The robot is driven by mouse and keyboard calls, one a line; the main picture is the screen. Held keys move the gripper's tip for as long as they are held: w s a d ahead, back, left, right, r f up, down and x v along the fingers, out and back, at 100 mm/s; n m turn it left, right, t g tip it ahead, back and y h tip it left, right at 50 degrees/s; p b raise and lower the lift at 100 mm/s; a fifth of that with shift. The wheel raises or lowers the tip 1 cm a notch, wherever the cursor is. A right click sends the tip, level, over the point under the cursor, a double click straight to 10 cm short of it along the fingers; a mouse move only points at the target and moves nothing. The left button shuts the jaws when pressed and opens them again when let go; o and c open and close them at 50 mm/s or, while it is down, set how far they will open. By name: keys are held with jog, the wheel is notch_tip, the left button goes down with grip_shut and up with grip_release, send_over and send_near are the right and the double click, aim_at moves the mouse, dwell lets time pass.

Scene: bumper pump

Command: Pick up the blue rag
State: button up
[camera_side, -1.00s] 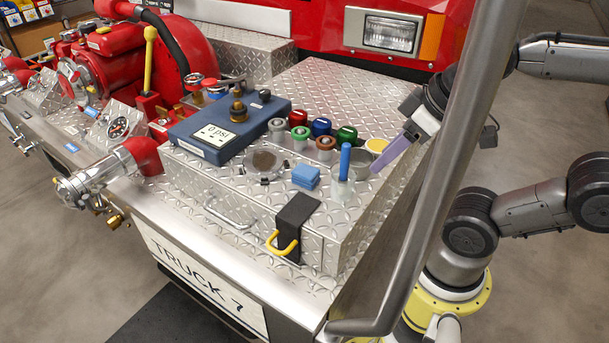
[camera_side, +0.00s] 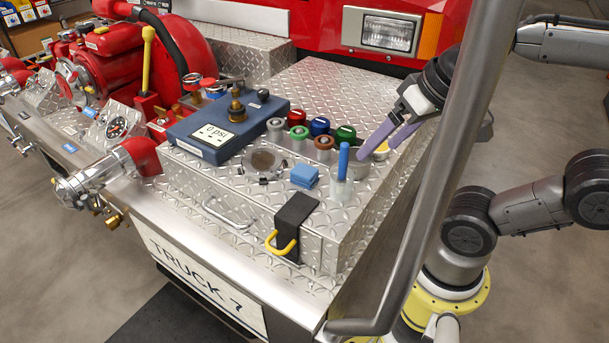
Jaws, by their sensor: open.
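The blue rag (camera_side: 304,175) is a small folded light-blue block. It lies on the diamond-plate deck (camera_side: 235,190), left of a clear cup (camera_side: 341,188) that holds a blue-handled tool (camera_side: 344,160). My gripper (camera_side: 378,150) has two purple fingers spread apart with nothing visible between them. It is above the deck to the right of the rag, beyond the cup and near a grey metal cup (camera_side: 357,163). The gripper does not touch the rag.
Several capped jars, including a red one (camera_side: 298,118) and a green one (camera_side: 345,134), stand behind the rag. A blue gauge box (camera_side: 228,130) is at left. A black strap with a yellow hook (camera_side: 285,240) lies in front. A steel post (camera_side: 440,180) rises at right.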

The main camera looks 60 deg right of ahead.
jog(key=w+d+r+m+g, duration=0.1)
jog(key=w+r+m+g, duration=0.15)
jog(key=w+m, duration=0.45)
jog(key=m+g, duration=0.3)
jog(key=m, duration=0.3)
send_over(304, 170)
notch_tip(304, 170, down, 6)
jog(key=f, duration=0.6)
jog(key=d+f, duration=0.1)
jog(key=f, duration=0.2)
jog(key=shift+s, duration=0.15)
jog(key=shift+a+f, duration=0.25)
jog(key=shift+f, duration=1.2)
jog(key=shift+a+f, duration=0.2)
jog(key=shift+f, duration=1.2)
jog(key=c, duration=1.1)
